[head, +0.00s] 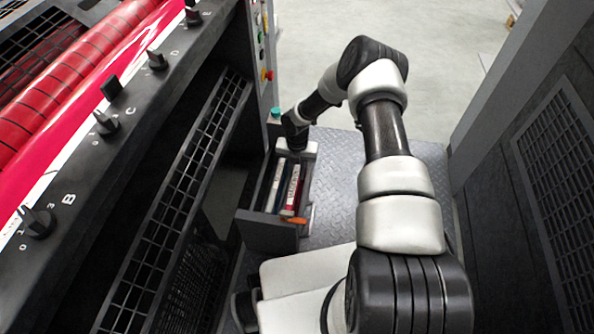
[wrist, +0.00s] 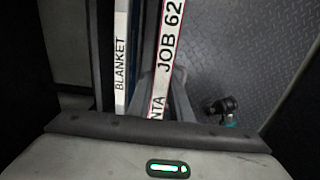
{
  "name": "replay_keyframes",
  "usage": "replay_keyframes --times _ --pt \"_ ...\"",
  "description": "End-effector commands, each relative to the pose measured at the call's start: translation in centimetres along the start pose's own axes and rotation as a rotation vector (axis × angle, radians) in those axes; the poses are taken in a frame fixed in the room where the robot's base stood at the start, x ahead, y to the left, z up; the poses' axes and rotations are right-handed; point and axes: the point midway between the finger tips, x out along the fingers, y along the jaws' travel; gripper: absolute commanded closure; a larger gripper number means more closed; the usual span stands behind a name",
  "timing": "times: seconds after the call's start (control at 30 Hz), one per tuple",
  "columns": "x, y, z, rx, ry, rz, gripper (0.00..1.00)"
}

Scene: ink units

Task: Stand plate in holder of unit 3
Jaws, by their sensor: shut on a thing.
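A grey open-topped box (head: 268,231) beside the machine holds upright, thin items with labelled edges. One plate (head: 293,187) has a white edge label and a red part. In the wrist view this plate (wrist: 167,45) reads "JOB 62" and "NTA". A second item (wrist: 121,50) to its left reads "BLANKET". My gripper (wrist: 160,88) appears shut on the "JOB 62" plate, its fingers either side of the edge. In the head view my gripper (head: 297,150) is at the far end of the box. The plate's lower edge and any slot are hidden.
The press (head: 170,85) with red rollers and knobs runs along the left. A black grille guard (head: 180,200) hangs beside the box. A dark panel (head: 545,170) stands at the right. Bare tread-plate floor (head: 335,160) lies right of the box. An orange piece (head: 297,220) shows at its near end.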

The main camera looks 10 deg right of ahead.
Motion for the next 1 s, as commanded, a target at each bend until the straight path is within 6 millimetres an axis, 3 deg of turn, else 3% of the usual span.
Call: replay_keyframes --times 0.3,0.33,0.43,0.77,0.87,1.0 --pt "0.1 0.0 0.1 0.0 -0.002 0.001 1.0" --pt "0.2 0.0 0.1 0.0 -0.002 0.001 0.76" --pt "0.2 0.0 0.1 0.0 -0.001 0.001 0.6" --pt "-0.1 0.0 0.0 0.0 0.0 0.0 0.6" --pt "-1.2 0.0 0.1 0.0 -0.002 0.0 0.6" --pt "-4.0 0.1 0.2 0.0 -0.003 0.001 0.6"
